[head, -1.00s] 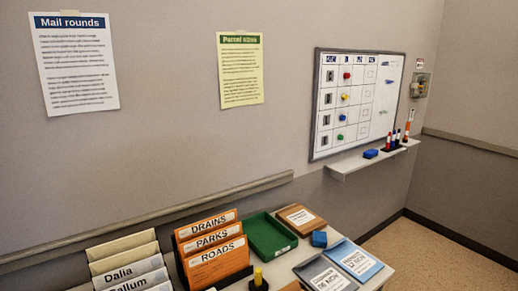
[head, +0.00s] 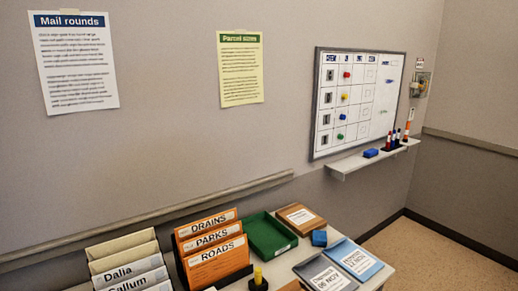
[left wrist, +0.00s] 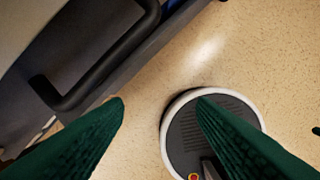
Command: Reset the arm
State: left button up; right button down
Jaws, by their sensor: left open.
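My left gripper (left wrist: 160,102) shows in the left wrist view as two dark green fingers. They are spread apart with nothing between them, above the speckled floor (left wrist: 255,65). Neither of my arms shows in the head view. My right gripper is in neither view.
The table holds orange folders (head: 215,262), a green tray (head: 270,238) and dated folders (head: 357,260). Behind are a whiteboard (head: 385,98) and a marker ledge (head: 355,163). A dark bar (left wrist: 105,60) runs beside the gripper. Floor at right is clear.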

pick_arm(q)
jog(key=s+a+f, duration=0.1)
jog(key=s+f, duration=0.8)
jog(key=f, duration=0.3)
jog(key=s+a+f+g, duration=0.1)
jog(key=s+a+f, duration=0.1)
jog(key=s+f, duration=0.7)
notch_tip(320, 180, down, 3)
jog(key=shift+s+r+g+b, duration=0.15)
jog(key=shift+s+g+b, duration=0.15)
jog(key=shift+a, duration=0.1)
